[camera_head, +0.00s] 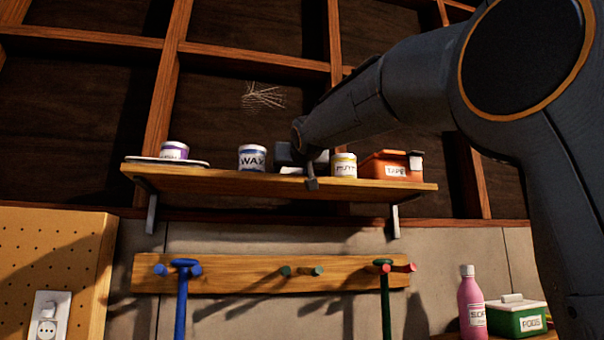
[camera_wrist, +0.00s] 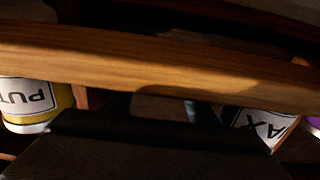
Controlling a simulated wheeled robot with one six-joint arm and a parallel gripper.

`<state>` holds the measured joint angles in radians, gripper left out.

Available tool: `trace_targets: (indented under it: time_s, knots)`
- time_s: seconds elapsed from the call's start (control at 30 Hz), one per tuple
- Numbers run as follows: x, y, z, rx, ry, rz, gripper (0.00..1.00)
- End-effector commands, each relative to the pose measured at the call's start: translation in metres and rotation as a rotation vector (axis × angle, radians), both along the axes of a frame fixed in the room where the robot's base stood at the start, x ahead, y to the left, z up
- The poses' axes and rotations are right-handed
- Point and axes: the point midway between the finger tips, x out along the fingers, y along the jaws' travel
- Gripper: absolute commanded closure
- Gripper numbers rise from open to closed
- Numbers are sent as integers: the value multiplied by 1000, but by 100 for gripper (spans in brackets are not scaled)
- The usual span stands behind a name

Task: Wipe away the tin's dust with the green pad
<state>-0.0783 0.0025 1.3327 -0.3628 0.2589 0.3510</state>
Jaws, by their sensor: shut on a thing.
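My gripper (camera_head: 308,172) is at the wall shelf (camera_head: 240,184), between a white tin marked WAX (camera_head: 252,158) on its left and a tin marked PUTTY (camera_head: 344,165) on its right. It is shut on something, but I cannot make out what. No green pad shows in either view. In the wrist view, which is upside down, the yellow-and-white putty tin (camera_wrist: 38,100) is at left and the wax tin (camera_wrist: 262,128) at right. A dark shape fills the bottom middle. A purple-and-white tin (camera_head: 174,150) stands on a pale flat thing at the shelf's left end. I cannot make out dust on any tin.
An orange box marked TAPE (camera_head: 391,166) sits at the shelf's right end. Below is a peg rail (camera_head: 225,275) with blue and green handles. A pink bottle (camera_head: 471,305) and a green PODS box (camera_head: 516,318) stand lower right. My arm covers the upper right.

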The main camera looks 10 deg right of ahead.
Motion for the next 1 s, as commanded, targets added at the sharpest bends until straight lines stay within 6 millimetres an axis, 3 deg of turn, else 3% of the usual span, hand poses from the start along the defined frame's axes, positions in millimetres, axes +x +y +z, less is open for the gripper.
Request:
trace_targets:
  time_s: [1.0]
  knots:
    - [-63, 0, -2, 0, 2, 1, 91]
